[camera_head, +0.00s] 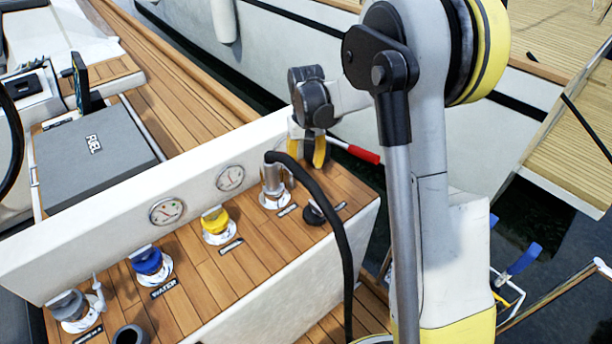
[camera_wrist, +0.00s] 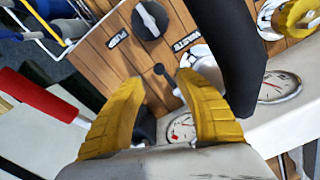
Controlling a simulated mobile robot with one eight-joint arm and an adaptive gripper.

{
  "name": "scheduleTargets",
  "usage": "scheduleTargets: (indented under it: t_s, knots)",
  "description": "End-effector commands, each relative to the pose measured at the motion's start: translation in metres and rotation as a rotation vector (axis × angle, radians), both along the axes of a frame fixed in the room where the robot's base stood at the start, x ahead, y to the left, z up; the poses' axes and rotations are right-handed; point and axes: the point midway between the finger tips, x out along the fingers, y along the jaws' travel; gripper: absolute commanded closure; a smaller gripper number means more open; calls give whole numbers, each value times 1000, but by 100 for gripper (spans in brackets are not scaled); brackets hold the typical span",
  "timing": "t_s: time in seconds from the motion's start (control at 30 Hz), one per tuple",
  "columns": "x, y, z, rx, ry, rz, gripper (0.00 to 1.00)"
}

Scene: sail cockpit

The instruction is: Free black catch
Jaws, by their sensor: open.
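My gripper (camera_head: 308,152) hangs at the far end of the wooden panel, beside the metal hose coupling (camera_head: 273,182). In the wrist view my gripper (camera_wrist: 160,82) is open, with its yellow fingers apart. A small black ball-ended lever (camera_wrist: 159,69), which looks like the black catch, shows between and just beyond the fingertips. A thin metal rod joins it to the coupling (camera_wrist: 198,62). The right finger is close to the coupling and covers part of it; I cannot tell whether they touch. In the head view I cannot make out the catch.
A black hose (camera_head: 328,210) arches from the coupling. A black knob (camera_head: 316,213) by the PUMP label and a red-handled lever (camera_head: 362,153) are close by. Yellow (camera_head: 214,223) and blue (camera_head: 147,263) caps sit further left. A gauge wall (camera_head: 120,215) runs behind the panel.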

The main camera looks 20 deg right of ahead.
Motion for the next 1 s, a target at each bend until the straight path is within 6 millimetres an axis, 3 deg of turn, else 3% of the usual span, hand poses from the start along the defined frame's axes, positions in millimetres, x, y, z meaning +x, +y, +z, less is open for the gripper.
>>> scheduleTargets:
  t_s: [0.1,0.3,0.87,1.0]
  knots:
    - [0,0,26,0,0,0,59]
    - [0,0,51,0,0,0,59]
    - [-1,0,57,0,-2,0,59]
    - [-13,6,73,-3,-34,6,59]
